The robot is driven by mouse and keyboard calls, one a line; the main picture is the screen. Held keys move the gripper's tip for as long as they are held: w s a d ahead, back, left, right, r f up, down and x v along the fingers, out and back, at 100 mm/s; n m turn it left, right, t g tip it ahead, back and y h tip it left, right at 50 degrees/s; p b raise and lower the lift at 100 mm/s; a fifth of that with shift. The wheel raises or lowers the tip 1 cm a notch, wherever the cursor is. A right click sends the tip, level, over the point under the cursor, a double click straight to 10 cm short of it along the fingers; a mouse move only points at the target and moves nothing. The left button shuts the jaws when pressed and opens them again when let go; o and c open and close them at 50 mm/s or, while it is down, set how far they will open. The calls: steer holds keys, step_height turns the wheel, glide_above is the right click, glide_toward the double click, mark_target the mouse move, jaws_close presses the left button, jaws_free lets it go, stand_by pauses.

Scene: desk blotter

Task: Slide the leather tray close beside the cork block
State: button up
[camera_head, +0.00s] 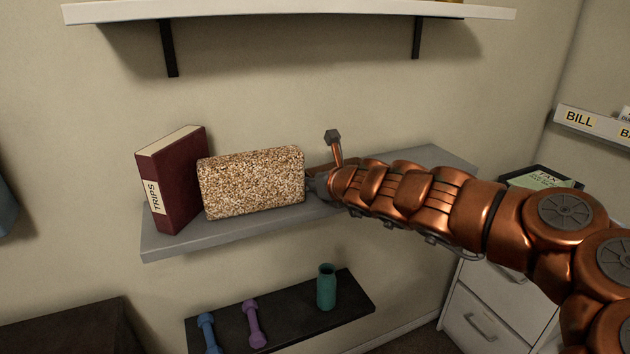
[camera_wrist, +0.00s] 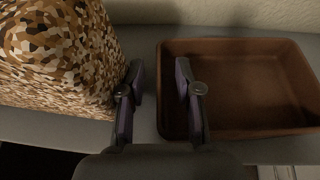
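The cork block (camera_head: 252,183), a speckled tan and brown slab, stands upright on the grey shelf; in the wrist view it fills the left side (camera_wrist: 60,60). The brown leather tray (camera_wrist: 255,85) lies to its right in the wrist view, with a gap between them. In the head view, only a bit of the tray (camera_head: 320,168) shows behind my arm. My gripper (camera_wrist: 160,65) is open at the tray's left wall. One finger is in the gap beside the block, the other over the tray's inside. I cannot tell whether either finger touches the wall.
A dark red book labelled TRIPS (camera_head: 180,180) leans left of the block. The grey shelf (camera_head: 200,240) has a bare front strip. A lower black shelf (camera_head: 290,325) holds dumbbells and a green bottle (camera_head: 326,288). A white shelf (camera_head: 290,10) is overhead.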

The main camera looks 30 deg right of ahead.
steer(key=shift+s, duration=0.1)
steer(key=shift+v, duration=3.15)
steer(key=shift+s+r, duration=0.2)
steer(key=shift+s, duration=0.3)
